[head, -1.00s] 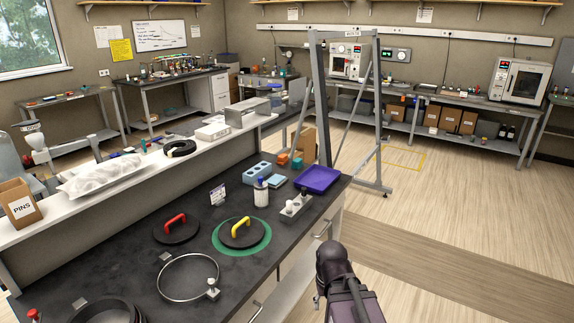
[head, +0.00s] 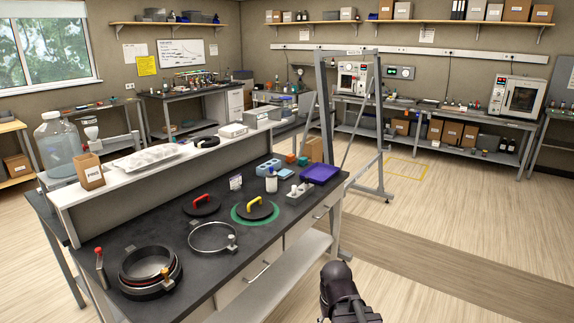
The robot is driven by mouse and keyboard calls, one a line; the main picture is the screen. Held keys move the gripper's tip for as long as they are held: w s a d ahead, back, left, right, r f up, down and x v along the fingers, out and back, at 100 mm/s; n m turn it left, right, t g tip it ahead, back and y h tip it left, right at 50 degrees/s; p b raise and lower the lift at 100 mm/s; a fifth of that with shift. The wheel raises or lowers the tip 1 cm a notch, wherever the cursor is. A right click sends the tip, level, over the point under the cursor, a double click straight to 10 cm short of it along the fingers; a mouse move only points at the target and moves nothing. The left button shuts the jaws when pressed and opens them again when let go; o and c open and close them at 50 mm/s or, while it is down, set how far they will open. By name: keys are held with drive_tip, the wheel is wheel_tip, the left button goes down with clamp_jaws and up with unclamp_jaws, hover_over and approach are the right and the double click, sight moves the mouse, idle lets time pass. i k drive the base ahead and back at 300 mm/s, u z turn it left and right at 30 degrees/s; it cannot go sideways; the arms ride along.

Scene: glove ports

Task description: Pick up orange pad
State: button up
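A small orange pad (head: 290,158) lies at the far right part of the dark workbench (head: 120,240) in the head view. It sits close beside a teal block (head: 302,161), behind a light blue pad (head: 287,172) and to the right of a blue block with round holes (head: 268,166). Whether it touches the teal block is too small to tell. Only a dark part of my arm shows at the bottom edge, right of the bench. My gripper is not visible.
A purple tray (head: 320,173) lies right of the pad. A white bottle (head: 271,184) and a grey holder (head: 298,193) stand nearer. Two dark lids with red (head: 201,198) and yellow (head: 255,203) handles lie in front. A grey metal frame (head: 328,110) rises behind. The floor at right is clear.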

sight(291, 158)
drive_tip(key=u, duration=0.05)
drive_tip(key=k, duration=0.2)
drive_tip(key=z, duration=0.4)
drive_tip(key=i, duration=0.5)
drive_tip(key=z, duration=0.5)
drive_tip(key=i, duration=1.55)
drive_tip(key=u, duration=0.7)
drive_tip(key=i, duration=0.7)
drive_tip(key=u, duration=0.3)
